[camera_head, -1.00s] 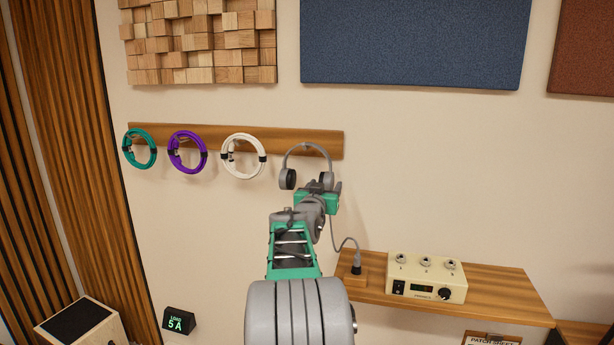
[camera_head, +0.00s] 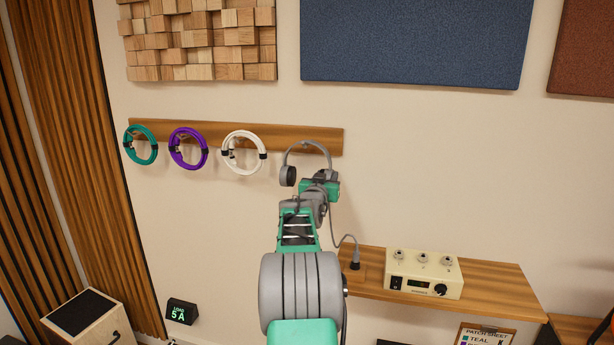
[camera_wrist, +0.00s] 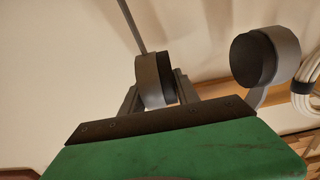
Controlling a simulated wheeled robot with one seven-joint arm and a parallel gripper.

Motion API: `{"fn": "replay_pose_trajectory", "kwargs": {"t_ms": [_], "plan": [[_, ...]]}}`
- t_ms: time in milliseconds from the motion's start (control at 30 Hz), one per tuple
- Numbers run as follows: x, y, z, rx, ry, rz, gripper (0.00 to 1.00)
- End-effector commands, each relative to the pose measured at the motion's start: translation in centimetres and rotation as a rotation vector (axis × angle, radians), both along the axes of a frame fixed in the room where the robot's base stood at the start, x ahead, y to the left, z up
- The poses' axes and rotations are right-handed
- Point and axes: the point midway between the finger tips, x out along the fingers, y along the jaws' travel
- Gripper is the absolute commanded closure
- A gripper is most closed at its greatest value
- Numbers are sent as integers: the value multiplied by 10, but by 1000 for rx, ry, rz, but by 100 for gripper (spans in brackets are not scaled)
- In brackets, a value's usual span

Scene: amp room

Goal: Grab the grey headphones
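The grey headphones (camera_head: 288,160) hang by their band from the right end of the wooden wall rail. Their left ear cup shows in the head view; my gripper (camera_head: 320,184) hides the right one. In the wrist view, one grey ear cup with a dark pad (camera_wrist: 153,80) stands between my two gripper fingers (camera_wrist: 157,92). The fingers are spread on either side of it, with little gap; firm contact cannot be made out. The other ear cup (camera_wrist: 258,58) is outside the fingers, to the right.
Teal (camera_head: 140,146), purple (camera_head: 188,150) and white (camera_head: 243,153) cable coils hang along the rail (camera_head: 290,138). Below right, a wooden shelf (camera_head: 490,285) carries a cream amp box (camera_head: 424,273) and a plug with a grey cable (camera_head: 355,258). The wall right of the headphones is clear.

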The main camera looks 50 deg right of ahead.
Motion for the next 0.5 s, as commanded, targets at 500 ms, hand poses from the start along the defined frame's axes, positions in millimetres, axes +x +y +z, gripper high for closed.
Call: {"fn": "replay_pose_trajectory", "kwargs": {"t_ms": [500], "plan": [[0, 0, 0, 0, 0, 0, 100]]}}
